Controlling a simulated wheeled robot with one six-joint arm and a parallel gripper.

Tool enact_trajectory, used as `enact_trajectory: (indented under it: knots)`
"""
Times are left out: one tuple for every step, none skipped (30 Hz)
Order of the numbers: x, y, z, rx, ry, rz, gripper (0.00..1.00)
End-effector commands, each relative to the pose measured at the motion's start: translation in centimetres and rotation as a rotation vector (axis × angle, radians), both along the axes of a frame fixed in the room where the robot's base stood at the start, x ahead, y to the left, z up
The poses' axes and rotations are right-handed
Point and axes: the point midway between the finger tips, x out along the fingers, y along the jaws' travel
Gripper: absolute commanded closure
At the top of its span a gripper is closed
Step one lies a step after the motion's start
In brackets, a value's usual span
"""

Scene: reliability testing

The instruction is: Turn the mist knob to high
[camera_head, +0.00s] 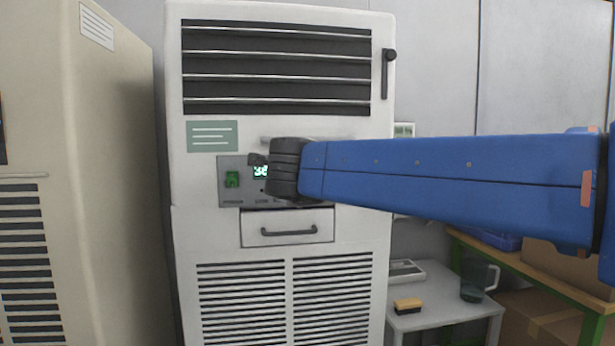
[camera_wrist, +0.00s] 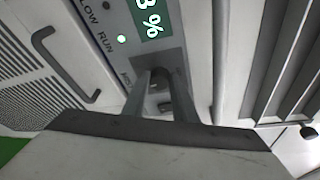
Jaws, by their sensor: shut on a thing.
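The humidifier-like cabinet (camera_head: 190,235) stands upright in the middle of the head view, with a grey control panel (camera_head: 228,195) on its front. The panel carries a green switch (camera_head: 232,179) and a lit display (camera_head: 261,171). My arm reaches in from the right, and its dark wrist hides the panel's right part, including the mist knob. In the wrist view my gripper (camera_wrist: 160,100) is at the panel beside partly covered lettering that seems to read MIST. Its two fingers are shut on the dark mist knob (camera_wrist: 160,78). The knob's pointer setting cannot be read.
A drawer with a dark handle (camera_head: 288,231) is just below the panel. A louvred vent (camera_head: 277,68) is above and a latch handle (camera_head: 387,72) is at upper right. A beige cabinet (camera_head: 110,190) stands left. A side table (camera_head: 450,306) holds a brush (camera_head: 407,305) and a jug (camera_head: 475,278).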

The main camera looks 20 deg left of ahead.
Motion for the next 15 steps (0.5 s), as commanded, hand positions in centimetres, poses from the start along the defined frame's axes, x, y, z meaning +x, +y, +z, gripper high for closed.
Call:
enact_trajectory:
  knots:
    - [0.08,-0.10,-0.07,0.026,0.018,-0.002,0.97]
    - [0.09,-0.10,-0.05,0.040,0.027,-0.002,0.97]
    - [0.09,-0.11,-0.05,0.058,0.038,-0.002,0.97]
    - [0.09,-0.12,-0.07,0.071,0.047,-0.002,0.97]
    - [0.09,-0.12,-0.06,0.084,0.054,-0.002,0.97]
    - [0.09,-0.12,-0.04,0.098,0.062,-0.002,0.97]
    - [0.09,-0.12,-0.04,0.107,0.069,-0.001,0.97]
    - [0.10,-0.12,-0.06,0.116,0.074,-0.002,0.97]
    - [0.10,-0.12,-0.05,0.127,0.081,-0.002,0.97]
    - [0.12,-0.13,-0.04,0.133,0.085,-0.002,0.97]
    - [0.12,-0.13,-0.04,0.140,0.088,-0.002,0.97]
    - [0.12,-0.14,-0.04,0.146,0.092,-0.002,0.97]
    - [0.13,-0.15,-0.04,0.150,0.095,-0.002,0.97]
    - [0.13,-0.15,-0.05,0.154,0.097,-0.003,0.97]
    - [0.13,-0.16,-0.06,0.157,0.100,-0.003,0.97]
